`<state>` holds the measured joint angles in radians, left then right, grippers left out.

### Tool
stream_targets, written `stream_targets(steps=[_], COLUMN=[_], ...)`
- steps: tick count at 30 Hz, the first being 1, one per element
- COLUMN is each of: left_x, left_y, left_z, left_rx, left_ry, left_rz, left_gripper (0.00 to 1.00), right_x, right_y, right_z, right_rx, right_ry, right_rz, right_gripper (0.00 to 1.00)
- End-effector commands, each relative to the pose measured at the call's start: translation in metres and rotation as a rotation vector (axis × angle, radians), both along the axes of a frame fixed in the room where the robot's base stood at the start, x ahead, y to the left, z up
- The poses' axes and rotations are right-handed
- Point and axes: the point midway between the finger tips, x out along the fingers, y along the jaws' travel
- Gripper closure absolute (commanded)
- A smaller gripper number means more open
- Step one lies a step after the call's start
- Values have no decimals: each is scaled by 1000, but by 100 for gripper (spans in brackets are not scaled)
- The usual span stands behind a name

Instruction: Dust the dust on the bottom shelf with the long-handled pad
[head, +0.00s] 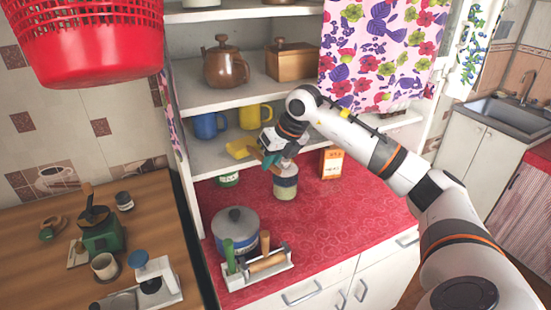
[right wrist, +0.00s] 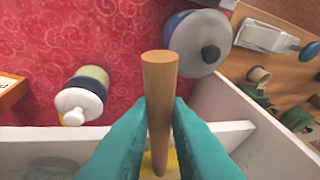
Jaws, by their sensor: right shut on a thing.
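My right gripper (head: 273,160) is shut on the wooden handle of the long-handled pad, at the front of the bottom shelf (head: 205,160). The pad's yellow head (head: 240,148) shows left of the gripper, at the shelf; I cannot tell whether it touches the board. In the right wrist view the teal fingers grip the handle (right wrist: 160,85) from both sides, and a bit of yellow shows below it. A dull greyish patch (right wrist: 50,167) on the shelf there may be dust; the head view shows no clear dust. My left gripper is not in view.
A blue mug (head: 208,125) and a yellow mug (head: 254,116) stand on the bottom shelf, behind the pad. A jar (head: 285,182) stands below the gripper on the red counter, near an orange box (head: 332,163). A pot (head: 236,230) stands front left. A floral curtain (head: 380,50) hangs above my arm.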

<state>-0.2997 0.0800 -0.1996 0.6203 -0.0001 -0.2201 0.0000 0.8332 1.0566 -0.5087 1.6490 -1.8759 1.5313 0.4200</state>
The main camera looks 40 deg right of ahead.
Motion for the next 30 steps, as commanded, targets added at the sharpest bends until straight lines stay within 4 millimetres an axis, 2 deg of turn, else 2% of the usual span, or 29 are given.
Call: stream_targets(steps=[25, 30], left_x=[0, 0], left_y=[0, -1], left_z=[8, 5], left_rx=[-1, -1], left_ry=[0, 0], left_rz=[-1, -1], left_gripper=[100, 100], right_x=[9, 8], right_y=[38, 34], right_z=[-1, -2], right_rx=[1, -1], right_ry=[0, 1], right_rz=[3, 0], right_gripper=[100, 100])
